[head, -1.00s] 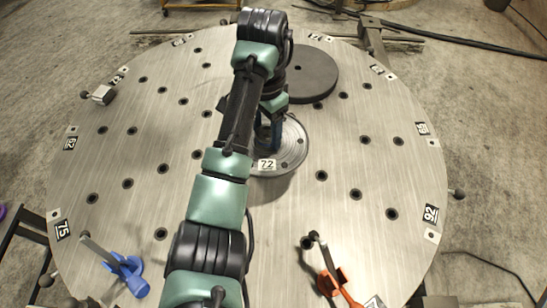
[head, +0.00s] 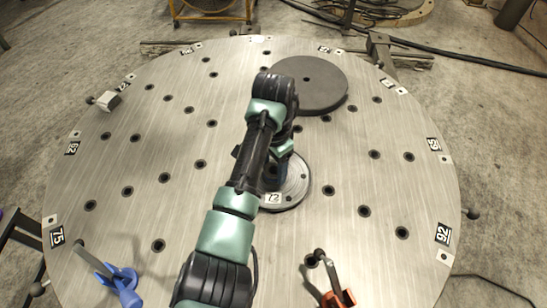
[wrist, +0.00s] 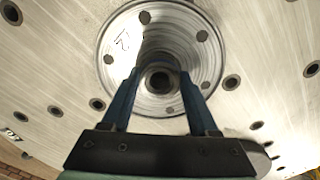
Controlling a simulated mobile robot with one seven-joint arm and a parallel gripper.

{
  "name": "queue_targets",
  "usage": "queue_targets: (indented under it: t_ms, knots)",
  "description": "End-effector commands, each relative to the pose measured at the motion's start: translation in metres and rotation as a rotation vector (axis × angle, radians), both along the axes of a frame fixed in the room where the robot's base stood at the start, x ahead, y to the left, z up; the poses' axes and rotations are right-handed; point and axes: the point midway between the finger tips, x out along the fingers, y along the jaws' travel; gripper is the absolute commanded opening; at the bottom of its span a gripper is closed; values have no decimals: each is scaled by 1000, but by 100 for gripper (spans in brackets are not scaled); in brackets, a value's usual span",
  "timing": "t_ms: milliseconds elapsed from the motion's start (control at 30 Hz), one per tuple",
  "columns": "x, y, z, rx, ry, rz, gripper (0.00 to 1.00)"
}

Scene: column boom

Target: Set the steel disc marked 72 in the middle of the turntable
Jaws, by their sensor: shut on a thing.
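The steel disc (head: 298,186) is a round plate with holes near its rim and a white 72 label on its near side. It is over the middle part of the turntable (head: 120,215), lying flat or nearly so; I cannot tell whether it touches the top. In the wrist view the disc (wrist: 205,65) fills the upper middle, its mark dark and blurred. My gripper (wrist: 159,82) has its blue fingers shut on the disc's central hub. In the head view my gripper (head: 276,176) is partly hidden behind my own arm.
A dark round plate (head: 308,85) lies on the turntable beyond the steel disc. A blue clamp (head: 118,280) is at the near left edge and an orange clamp (head: 335,296) at the near right. Small blocks and number labels ring the rim. The right side of the top is mostly clear.

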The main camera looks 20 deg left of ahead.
Motion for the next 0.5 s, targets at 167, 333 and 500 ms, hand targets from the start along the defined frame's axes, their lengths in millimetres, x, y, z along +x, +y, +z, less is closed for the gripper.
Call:
queue_targets:
  t_ms: [167,333,500]
  knots:
    - [2,1,-6,1,-7,-1,0]
    - [2,0,-5,1,-7,-1,0]
    - [0,0,-11,-1,-1,-1,62]
